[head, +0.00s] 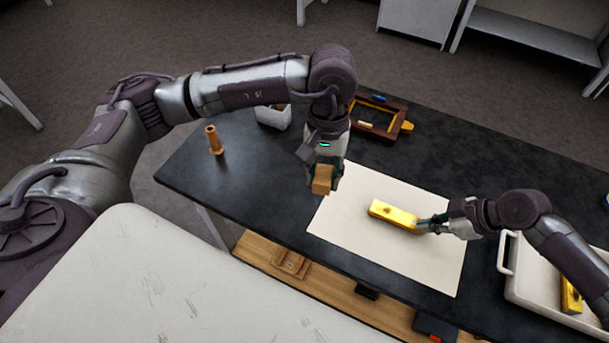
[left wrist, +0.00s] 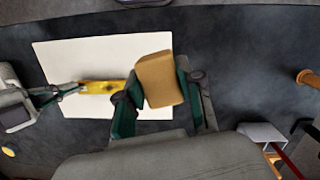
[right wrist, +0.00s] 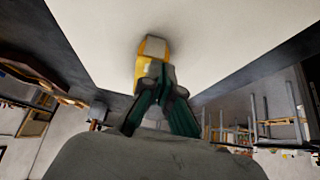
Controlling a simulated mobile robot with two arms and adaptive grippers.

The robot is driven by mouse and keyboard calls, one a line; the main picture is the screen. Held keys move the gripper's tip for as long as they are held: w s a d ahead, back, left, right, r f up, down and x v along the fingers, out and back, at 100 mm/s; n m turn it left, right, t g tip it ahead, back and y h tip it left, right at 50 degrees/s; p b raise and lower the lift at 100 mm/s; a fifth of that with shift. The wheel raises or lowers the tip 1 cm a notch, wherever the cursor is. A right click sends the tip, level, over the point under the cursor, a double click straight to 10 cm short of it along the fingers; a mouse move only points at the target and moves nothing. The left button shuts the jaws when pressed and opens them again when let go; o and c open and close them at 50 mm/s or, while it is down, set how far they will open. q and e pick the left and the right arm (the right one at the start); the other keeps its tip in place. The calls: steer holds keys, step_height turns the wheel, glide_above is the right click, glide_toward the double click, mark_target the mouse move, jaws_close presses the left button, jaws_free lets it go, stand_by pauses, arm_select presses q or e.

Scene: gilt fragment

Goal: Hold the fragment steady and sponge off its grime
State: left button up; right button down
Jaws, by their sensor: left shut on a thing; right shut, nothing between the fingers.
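The gilt fragment (head: 393,214) is a yellow bar with a small dark patch on top, lying on a white sheet (head: 350,240). It also shows in the left wrist view (left wrist: 92,87) and the right wrist view (right wrist: 146,72). My left gripper (head: 323,184) is shut on a tan sponge block (head: 321,179), held above the sheet's left edge, apart from the fragment. The sponge fills the jaws in the left wrist view (left wrist: 158,80). My right gripper (head: 424,226) is shut with its fingertips at the fragment's right end; whether they touch it is unclear.
A white tray (head: 512,262) with another yellow piece (head: 571,296) stands at the right. A brown wooden frame (head: 392,131) lies behind the sheet. A white container (head: 273,117) and an orange-brown spool-like object (head: 214,140) stand at the left.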

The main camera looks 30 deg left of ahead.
mark_target(376, 207)
arm_select(q)
steer(key=w+d+f+n, duration=0.55)
steer(key=w+d, duration=0.25)
steer(key=d, duration=0.3)
arm_select(e)
steer(key=shift+d+f, duration=0.1)
steer(key=shift+f, duration=0.05)
arm_select(q)
steer(key=shift+n+h, duration=0.3)
steer(key=shift+n, duration=0.05)
steer(key=shift+a+f, duration=0.2)
steer(key=shift+f, duration=2.75)
steer(key=shift+d+f, duration=0.5)
steer(key=shift+f, duration=0.05)
steer(key=shift+d, duration=1.55)
steer(key=shift+a, duration=2.1)
steer(key=shift+d, duration=2.3)
steer(key=a, duration=0.4)
steer(key=shift+a, duration=0.15)
step_height(376, 207, up, 2)
steer(key=shift+a+t, duration=0.1)
steer(key=shift+t, duration=0.2)
step_height(376, 207, up, 6)
